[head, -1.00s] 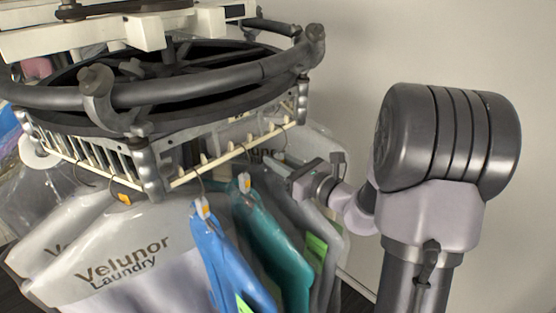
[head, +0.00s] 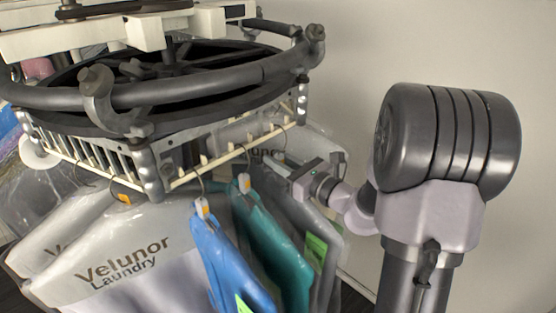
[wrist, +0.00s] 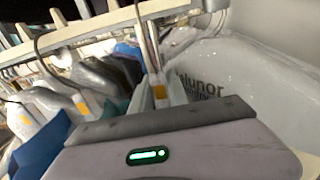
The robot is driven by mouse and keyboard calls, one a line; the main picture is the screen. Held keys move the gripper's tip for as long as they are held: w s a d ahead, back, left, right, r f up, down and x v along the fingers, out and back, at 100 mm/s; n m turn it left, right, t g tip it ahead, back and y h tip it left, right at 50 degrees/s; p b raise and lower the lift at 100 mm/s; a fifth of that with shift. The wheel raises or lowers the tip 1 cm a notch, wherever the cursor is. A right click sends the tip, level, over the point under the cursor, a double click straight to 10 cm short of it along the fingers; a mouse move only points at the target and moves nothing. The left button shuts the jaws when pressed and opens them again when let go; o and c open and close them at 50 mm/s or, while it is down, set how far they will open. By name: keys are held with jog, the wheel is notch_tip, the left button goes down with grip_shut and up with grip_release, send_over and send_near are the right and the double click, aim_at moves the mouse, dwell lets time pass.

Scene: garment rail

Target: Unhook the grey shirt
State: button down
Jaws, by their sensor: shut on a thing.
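The grey shirt (head: 326,262) hangs from the rail behind the teal shirt, with a green label on its front. My gripper (head: 286,178) reaches in from the right at the top of the grey shirt, just below the rail. In the wrist view my gripper (wrist: 165,103) is shut around the neck of a hanger (wrist: 160,84) with an orange tag. The hanger's hook (wrist: 148,38) rises to the cream rail bar and still appears to be over it. The fingertips are mostly hidden by the gripper body.
The blue shirt (head: 224,258) and teal shirt (head: 270,240) hang close on the left. White Velunor Laundry bags (head: 122,262) hang further left, and another is behind the grey shirt. The cream rail (head: 232,152) and black carousel (head: 170,92) are above. Free room lies right by the wall.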

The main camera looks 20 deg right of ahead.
aim_at(278, 153)
jog(key=shift+r+p, duration=1.1)
jog(key=shift+r, duration=0.6)
jog(key=shift+s, duration=0.1)
jog(key=shift+s+d+f, duration=0.1)
jog(key=shift+s+d, duration=0.1)
jog(key=shift+s, duration=0.1)
jog(key=shift+b+v, duration=1.05)
jog(key=shift+v, duration=2)
